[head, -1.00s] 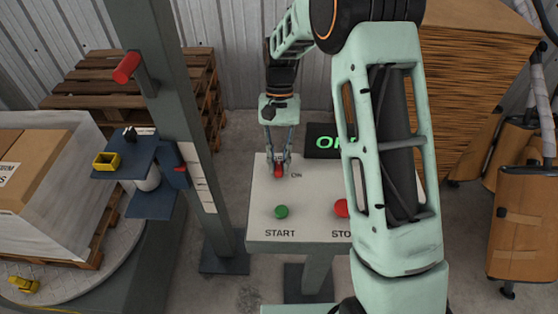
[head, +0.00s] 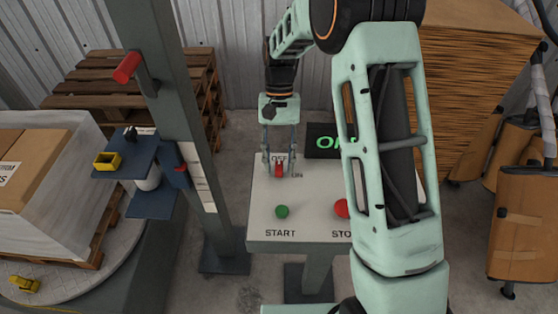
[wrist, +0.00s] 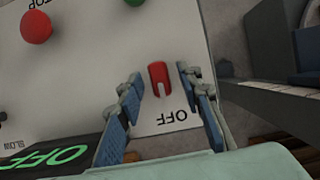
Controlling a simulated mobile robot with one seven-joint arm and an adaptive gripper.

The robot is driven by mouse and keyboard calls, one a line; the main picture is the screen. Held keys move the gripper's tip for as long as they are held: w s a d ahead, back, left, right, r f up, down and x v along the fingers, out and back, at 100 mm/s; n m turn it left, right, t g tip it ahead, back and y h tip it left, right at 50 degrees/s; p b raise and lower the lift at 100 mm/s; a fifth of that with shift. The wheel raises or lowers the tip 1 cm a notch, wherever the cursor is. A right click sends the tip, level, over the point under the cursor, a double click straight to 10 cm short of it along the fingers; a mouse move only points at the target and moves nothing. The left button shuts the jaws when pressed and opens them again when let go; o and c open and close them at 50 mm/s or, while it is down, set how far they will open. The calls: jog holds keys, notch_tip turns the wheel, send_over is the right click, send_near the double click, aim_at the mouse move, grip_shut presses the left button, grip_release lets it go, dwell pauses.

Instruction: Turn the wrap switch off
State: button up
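The red wrap switch (head: 279,171) is on top of the pale control panel (head: 262,195), just below the printed OFF label. The ON label is to its lower right. In the wrist view the red switch (wrist: 159,78) has its slotted end facing the OFF label (wrist: 171,118). My gripper (head: 279,164) is open, with one finger on each side of the switch and a visible gap on both sides. In the wrist view my gripper (wrist: 168,103) also shows spread and empty. A dark display (wrist: 50,157) beside the panel reads OFF in green.
A green START button (head: 281,211) and a red STOP button (head: 341,208) stand nearer on the panel. A grey post (head: 180,110) with a red handle (head: 127,67) rises at the left. Wooden pallets (head: 100,85) and a wrapped load (head: 65,170) are farther left.

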jog(key=v, duration=1.2)
